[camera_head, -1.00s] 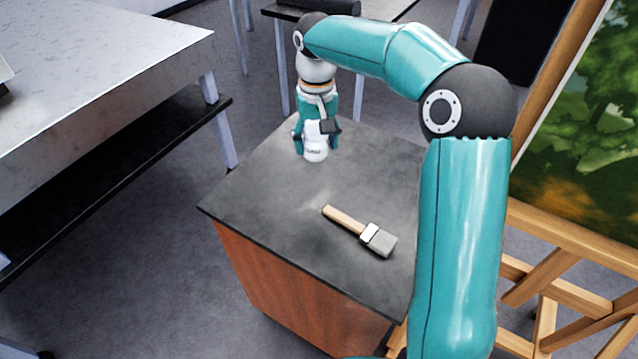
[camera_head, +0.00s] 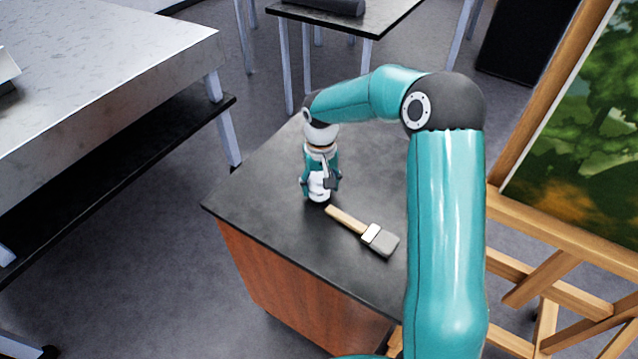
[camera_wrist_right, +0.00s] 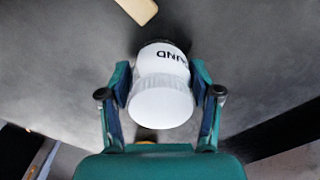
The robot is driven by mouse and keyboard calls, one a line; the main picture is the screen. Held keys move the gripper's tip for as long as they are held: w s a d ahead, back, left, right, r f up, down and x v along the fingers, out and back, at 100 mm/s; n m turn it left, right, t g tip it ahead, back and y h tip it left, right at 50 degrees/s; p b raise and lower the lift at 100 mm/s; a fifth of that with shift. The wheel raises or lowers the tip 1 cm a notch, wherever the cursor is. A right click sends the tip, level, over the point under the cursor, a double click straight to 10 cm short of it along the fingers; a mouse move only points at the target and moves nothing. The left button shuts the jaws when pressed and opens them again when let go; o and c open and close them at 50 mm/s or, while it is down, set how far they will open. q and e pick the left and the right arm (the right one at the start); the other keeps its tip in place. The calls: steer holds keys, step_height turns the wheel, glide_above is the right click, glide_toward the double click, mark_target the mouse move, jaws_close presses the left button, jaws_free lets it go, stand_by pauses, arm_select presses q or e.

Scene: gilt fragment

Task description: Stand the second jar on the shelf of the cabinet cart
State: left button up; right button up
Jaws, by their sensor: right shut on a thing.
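My right gripper (camera_head: 321,182) is shut on a white jar (camera_head: 318,194), with its fingers at the jar's two sides. In the right wrist view the jar (camera_wrist_right: 163,104) sits between the two fingers (camera_wrist_right: 160,78), and dark lettering shows on it. The jar is about upright over the dark top of the cabinet cart (camera_head: 262,200), behind the brush handle; I cannot tell whether it touches the top. The cart has reddish wood sides (camera_head: 290,285); no open shelf shows. My left gripper is not in view.
A brush (camera_head: 365,233) with a wooden handle lies on the cart top, close in front of the jar. A wooden easel with a painting (camera_head: 590,150) stands at the right. A grey table (camera_head: 100,75) stands at the left. The cart top's left part is clear.

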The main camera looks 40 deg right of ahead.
steer(key=o, duration=1.3)
